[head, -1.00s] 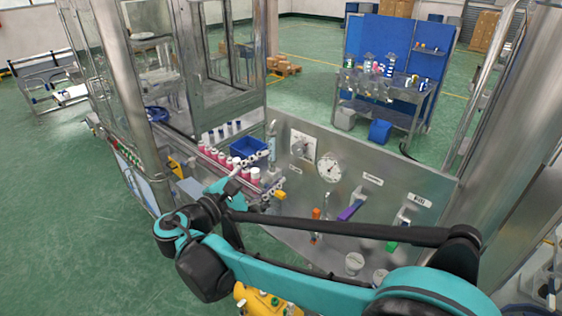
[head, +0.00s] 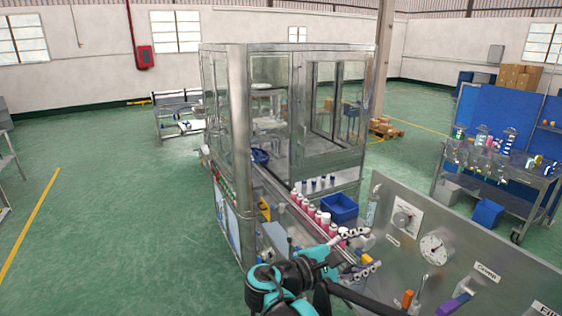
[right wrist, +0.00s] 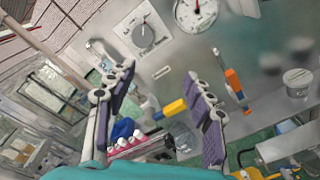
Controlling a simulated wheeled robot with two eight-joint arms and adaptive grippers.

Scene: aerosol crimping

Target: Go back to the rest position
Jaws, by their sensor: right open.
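My right gripper (head: 362,253) is in the lower middle of the head view, in front of the steel machine panel. Its two fingers are spread apart with nothing between them. In the right wrist view the open fingers (right wrist: 160,105) show at left and right, with the panel beyond. Pink-and-white cans (head: 307,207) stand in a row on the machine's conveyor, just left of and beyond the gripper. Some pink cans (right wrist: 128,146) also show in the right wrist view. My left gripper is not in view.
The glass-walled machine cabinet (head: 232,130) stands behind the conveyor. A blue bin (head: 339,207) is beside the cans. A cart (head: 500,175) stands at the right. Green floor at the left is clear.

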